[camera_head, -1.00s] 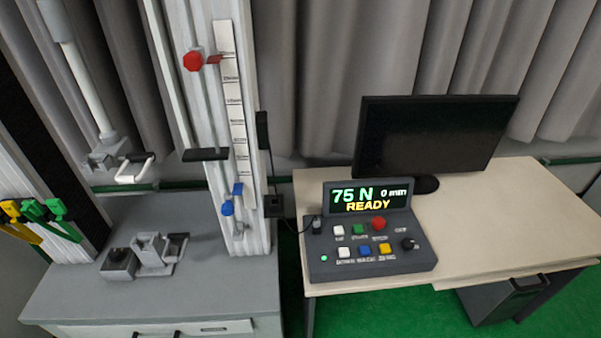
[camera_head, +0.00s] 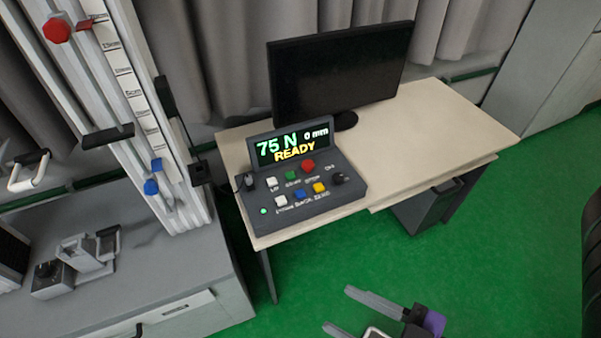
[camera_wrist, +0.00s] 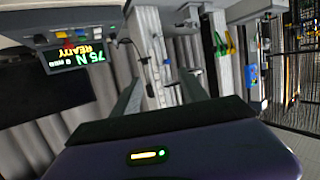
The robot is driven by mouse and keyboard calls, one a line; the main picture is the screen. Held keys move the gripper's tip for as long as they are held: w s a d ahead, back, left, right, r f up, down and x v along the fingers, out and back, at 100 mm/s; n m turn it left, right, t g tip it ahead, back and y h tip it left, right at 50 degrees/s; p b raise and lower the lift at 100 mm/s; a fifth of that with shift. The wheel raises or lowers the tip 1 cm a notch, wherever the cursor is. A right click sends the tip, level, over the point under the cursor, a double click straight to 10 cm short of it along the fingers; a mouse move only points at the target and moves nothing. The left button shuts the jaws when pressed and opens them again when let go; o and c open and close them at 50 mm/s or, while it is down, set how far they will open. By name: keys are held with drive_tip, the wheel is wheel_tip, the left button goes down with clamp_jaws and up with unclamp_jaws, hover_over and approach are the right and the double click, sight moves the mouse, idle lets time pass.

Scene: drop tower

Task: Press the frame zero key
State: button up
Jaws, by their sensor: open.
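The dark control console (camera_head: 345,199) stands at the front left of the beige desk. Its display (camera_head: 292,147) reads 75 N, 0 mm, READY. It has white (camera_head: 272,182), green (camera_head: 291,175) and red (camera_head: 308,166) keys in the upper row, and white (camera_head: 280,201), blue (camera_head: 300,194) and yellow (camera_head: 319,187) keys below. The labels are too small to tell which is frame zero. My gripper (camera_head: 338,308) is open and empty, in front of the desk and apart from the console. In the wrist view, the console (camera_wrist: 60,50) appears upside down, left of my open fingers (camera_wrist: 161,78).
A black monitor (camera_head: 340,75) stands behind the console on the desk (camera_head: 440,120). The drop tower (camera_head: 135,110) and its grey cabinet (camera_head: 150,270) stand at left. A dark bin (camera_head: 425,205) is under the desk. Green floor (camera_head: 500,240) is open at right.

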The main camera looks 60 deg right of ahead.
clamp_jaws()
idle(1.5)
